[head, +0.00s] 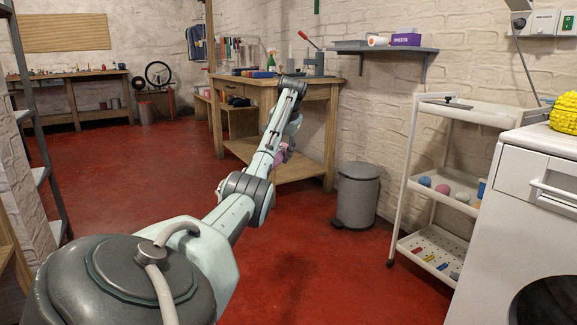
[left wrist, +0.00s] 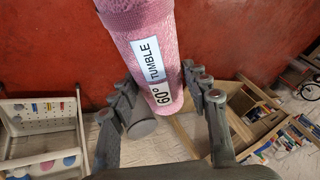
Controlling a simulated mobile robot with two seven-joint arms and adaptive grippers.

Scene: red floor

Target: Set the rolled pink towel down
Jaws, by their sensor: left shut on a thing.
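The rolled pink towel (left wrist: 142,22) shows large in the left wrist view, with a white label reading "TUMBLE" and "60°". My left gripper (left wrist: 162,92) is shut on it, with a finger on each side of the roll near its lower end. The far end of the roll runs out of the top of that view, over red floor. In the head view only a small pink part of the towel (head: 284,153) shows beside my left arm, which hides most of it and the gripper. My right gripper is in neither view.
A wooden workbench (head: 312,92) stands behind my arm, with a grey bin (head: 356,195) to its right. A white shelf trolley (head: 412,168) and a white washing machine (head: 530,190) stand at the right. Red floor (head: 130,185) is clear at the left and centre.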

